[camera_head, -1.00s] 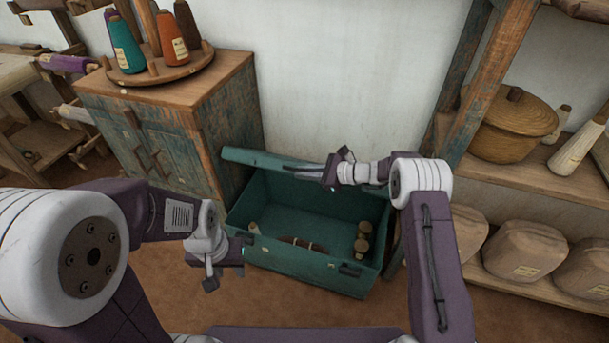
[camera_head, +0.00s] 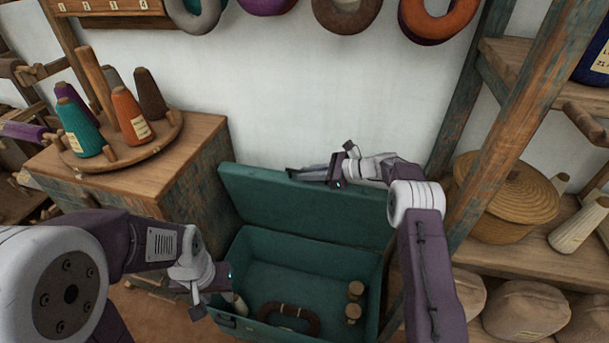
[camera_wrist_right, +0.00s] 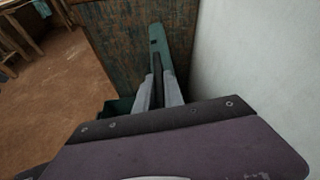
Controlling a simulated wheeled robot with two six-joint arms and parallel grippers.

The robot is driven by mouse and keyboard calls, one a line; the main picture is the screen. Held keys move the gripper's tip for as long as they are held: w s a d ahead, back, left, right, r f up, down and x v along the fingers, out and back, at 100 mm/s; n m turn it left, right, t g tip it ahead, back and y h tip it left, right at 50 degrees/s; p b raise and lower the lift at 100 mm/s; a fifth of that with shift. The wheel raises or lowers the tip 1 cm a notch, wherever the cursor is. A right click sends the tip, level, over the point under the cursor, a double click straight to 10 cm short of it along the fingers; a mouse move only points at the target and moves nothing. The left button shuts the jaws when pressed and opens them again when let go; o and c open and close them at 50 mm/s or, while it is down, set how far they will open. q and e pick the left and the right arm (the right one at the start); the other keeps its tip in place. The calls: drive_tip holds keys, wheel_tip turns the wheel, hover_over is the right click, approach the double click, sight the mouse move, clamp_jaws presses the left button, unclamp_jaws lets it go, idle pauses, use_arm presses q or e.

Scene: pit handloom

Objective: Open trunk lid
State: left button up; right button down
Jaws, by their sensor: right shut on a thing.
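The green trunk (camera_head: 243,256) stands on the floor against the white wall, its lid (camera_head: 285,207) raised and leaning back near upright. Inside lie a dark brown ring-shaped bundle (camera_head: 288,310), several small wooden spools (camera_head: 354,301) and a pale piece at the left. My right gripper (camera_head: 308,174) is at the lid's top edge and shut on it; in the right wrist view the fingers (camera_wrist_right: 159,92) meet the lid's narrow green edge (camera_wrist_right: 159,45). My left gripper (camera_head: 212,297) is beside the trunk's left front; its jaws are too small and turned to judge.
A worn wooden cabinet (camera_head: 190,190) with a round stand of thread cones (camera_head: 75,128) is to the left. A shelf unit (camera_head: 510,250) with a lidded basket (camera_head: 505,195) and wrapped bundles is close on the right. Yarn rings (camera_head: 345,12) hang on the wall above.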

drive_tip(key=shift+w+d+f, duration=0.1)
drive_tip(key=shift+w+d, duration=0.05)
drive_tip(key=shift+w, duration=0.15)
drive_tip(key=c, duration=1.5)
unclamp_jaws()
drive_tip(key=shift+o, duration=0.2)
